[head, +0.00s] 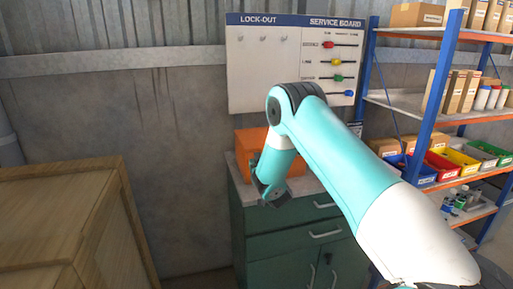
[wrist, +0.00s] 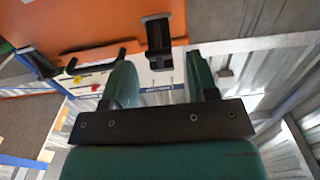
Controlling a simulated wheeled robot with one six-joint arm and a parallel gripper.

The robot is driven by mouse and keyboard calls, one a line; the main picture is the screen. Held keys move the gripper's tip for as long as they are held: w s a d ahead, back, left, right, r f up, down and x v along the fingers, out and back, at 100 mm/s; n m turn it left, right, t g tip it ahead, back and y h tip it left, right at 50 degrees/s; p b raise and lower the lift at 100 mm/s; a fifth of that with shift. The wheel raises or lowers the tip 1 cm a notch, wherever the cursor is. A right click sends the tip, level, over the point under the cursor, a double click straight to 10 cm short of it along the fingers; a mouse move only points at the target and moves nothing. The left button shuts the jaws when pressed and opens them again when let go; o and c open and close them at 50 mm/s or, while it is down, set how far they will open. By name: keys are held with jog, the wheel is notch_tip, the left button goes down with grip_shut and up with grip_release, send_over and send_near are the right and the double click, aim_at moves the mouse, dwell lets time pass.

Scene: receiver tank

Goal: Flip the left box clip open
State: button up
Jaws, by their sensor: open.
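The orange box (head: 252,142) stands on the cabinet top, partly hidden behind my arm. In the wrist view its orange face (wrist: 90,22) fills the upper left. A dark clip (wrist: 157,38) hangs on that face, just beyond and between my fingertips; it appears to be the left clip. Another dark clip (wrist: 38,62) is at the far left of the wrist view, with a black handle (wrist: 97,62) between the two. My gripper (wrist: 160,82) is open and empty, its green fingers apart. I cannot tell whether the fingers touch the clip. In the head view the box's clips are hidden.
The green cabinet (head: 290,250) carries the box on a light top. A service board (head: 260,75) hangs on the wall behind. Shelves with bins (head: 440,100) stand at the right. A large wooden crate (head: 60,215) stands at the left, with a gap before the cabinet.

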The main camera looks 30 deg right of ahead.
aim_at(257, 159)
jog(key=shift+p+x, duration=1)
jog(key=shift+x, duration=1.4)
jog(key=c, duration=0.9)
jog(key=f+b, duration=0.1)
jog(key=b, duration=0.2)
jog(key=t+b, duration=0.1)
jog(key=b, duration=0.3)
jog(key=shift+s, duration=0.1)
jog(key=shift+r+b, duration=0.25)
jog(key=shift+b, duration=0.25)
jog(key=shift+r, duration=0.1)
